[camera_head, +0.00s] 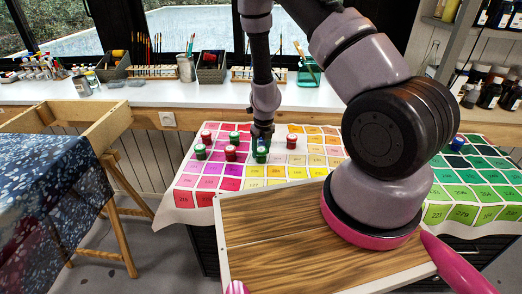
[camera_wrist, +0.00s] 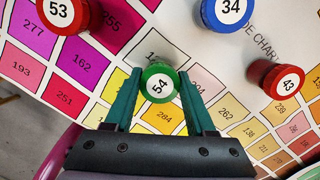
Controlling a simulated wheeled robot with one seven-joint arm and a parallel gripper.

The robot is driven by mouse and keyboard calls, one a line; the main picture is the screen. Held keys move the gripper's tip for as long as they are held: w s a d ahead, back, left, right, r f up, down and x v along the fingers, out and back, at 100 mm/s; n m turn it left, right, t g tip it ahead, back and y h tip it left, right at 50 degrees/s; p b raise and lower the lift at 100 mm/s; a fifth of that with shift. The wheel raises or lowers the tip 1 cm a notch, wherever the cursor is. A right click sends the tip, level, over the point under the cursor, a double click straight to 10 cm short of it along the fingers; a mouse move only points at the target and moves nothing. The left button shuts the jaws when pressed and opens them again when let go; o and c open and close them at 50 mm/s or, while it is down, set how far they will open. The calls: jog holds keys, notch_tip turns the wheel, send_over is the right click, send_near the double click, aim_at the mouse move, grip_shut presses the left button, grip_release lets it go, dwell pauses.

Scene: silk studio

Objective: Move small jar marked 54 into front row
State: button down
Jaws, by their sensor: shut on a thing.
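The small jar marked 54 (camera_wrist: 159,83) has a green rim and a white numbered lid, and it sits between my gripper's (camera_wrist: 160,95) two green fingers in the wrist view. My gripper is shut on it, above the colour chart (camera_wrist: 135,52). In the head view the jar (camera_head: 261,155) is at the gripper's lower end, over the chart's left half. I cannot tell whether its base touches the chart.
Red jar 53 (camera_wrist: 68,12), blue jar 34 (camera_wrist: 226,12) and red jar 43 (camera_wrist: 283,80) stand around it. More small jars (camera_head: 231,153) stand on the chart to the left. My arm hides part of the chart. A shelf with dark bottles (camera_head: 490,92) is at right.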

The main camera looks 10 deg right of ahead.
jog(key=shift+c, duration=1.2)
grip_release()
notch_tip(320, 180, up, 12)
jog(key=s, duration=0.1)
jog(key=shift+s+d+r, duration=0.15)
jog(key=shift+s+d, duration=0.05)
notch_tip(320, 180, up, 11)
jog(key=n+y, duration=0.2)
jog(key=n, duration=0.4)
send_over(263, 151)
jog(key=a, duration=0.2)
jog(key=s+d+r+n+t+y, duration=0.15)
jog(key=s+r+n, duration=0.25)
jog(key=r+n, duration=0.55)
jog(key=s+d+r+n+t+h, duration=0.1)
jog(key=s+d+r+n+t, duration=0.1)
jog(key=s+r+n, duration=0.4)
jog(key=s+d+r+n+t+h, duration=0.1)
jog(key=s+d+r+n+t, duration=0.1)
jog(key=s+d+r+n, duration=0.2)
jog(key=s+r+n, duration=0.3)
jog(key=s+r, duration=0.4)
jog(key=r, duration=0.1)
jog(key=shift+r, duration=0.2)
